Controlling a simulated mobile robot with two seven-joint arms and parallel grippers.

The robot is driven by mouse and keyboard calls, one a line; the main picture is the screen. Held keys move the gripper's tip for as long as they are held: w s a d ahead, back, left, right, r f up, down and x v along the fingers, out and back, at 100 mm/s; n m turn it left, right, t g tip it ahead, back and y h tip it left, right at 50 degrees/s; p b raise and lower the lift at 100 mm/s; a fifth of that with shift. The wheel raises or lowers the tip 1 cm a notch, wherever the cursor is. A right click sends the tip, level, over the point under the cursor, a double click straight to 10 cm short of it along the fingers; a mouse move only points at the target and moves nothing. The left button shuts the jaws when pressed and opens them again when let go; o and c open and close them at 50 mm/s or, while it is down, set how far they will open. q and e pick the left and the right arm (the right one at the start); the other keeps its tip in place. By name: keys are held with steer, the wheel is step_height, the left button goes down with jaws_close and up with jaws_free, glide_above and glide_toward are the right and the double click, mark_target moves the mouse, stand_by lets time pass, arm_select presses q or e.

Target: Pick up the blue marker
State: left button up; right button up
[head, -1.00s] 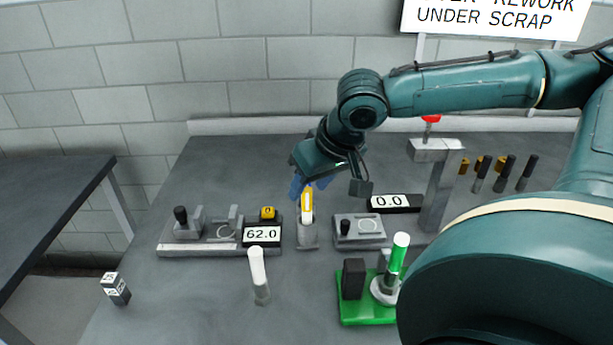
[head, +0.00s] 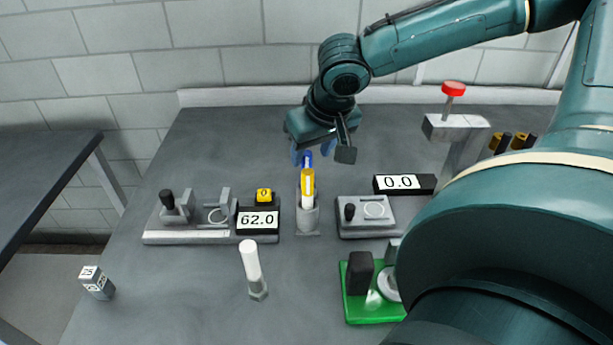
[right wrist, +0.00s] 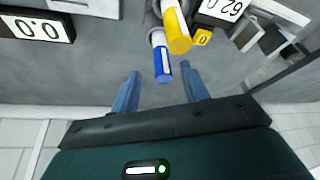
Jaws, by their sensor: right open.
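The blue marker (right wrist: 162,58) stands in a grey holder (head: 308,219) beside a yellow marker (right wrist: 176,30). In the head view the blue marker (head: 307,160) shows only at its top, behind the yellow marker (head: 308,184). My right gripper (right wrist: 161,71) is open, its two blue fingers on either side of the blue marker's end in the right wrist view. A gap shows on each side, and nothing is held. In the head view my right gripper (head: 312,153) is just behind the markers. My left gripper is not in view.
A fixture with a 62.0 display (head: 259,220) stands left of the holder, and one with a 0.0 display (head: 404,183) right. A white-topped post (head: 252,265) and green base (head: 372,308) are in front. A red-knobbed press (head: 455,125) stands right.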

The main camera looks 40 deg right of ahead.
mark_target(305, 165)
steer(key=shift+b+x, duration=0.35)
steer(key=shift+x, duration=2.45)
steer(key=shift+w+a+r, duration=0.1)
steer(key=shift+w+a, duration=0.05)
steer(key=shift+c, duration=0.2)
jaws_close()
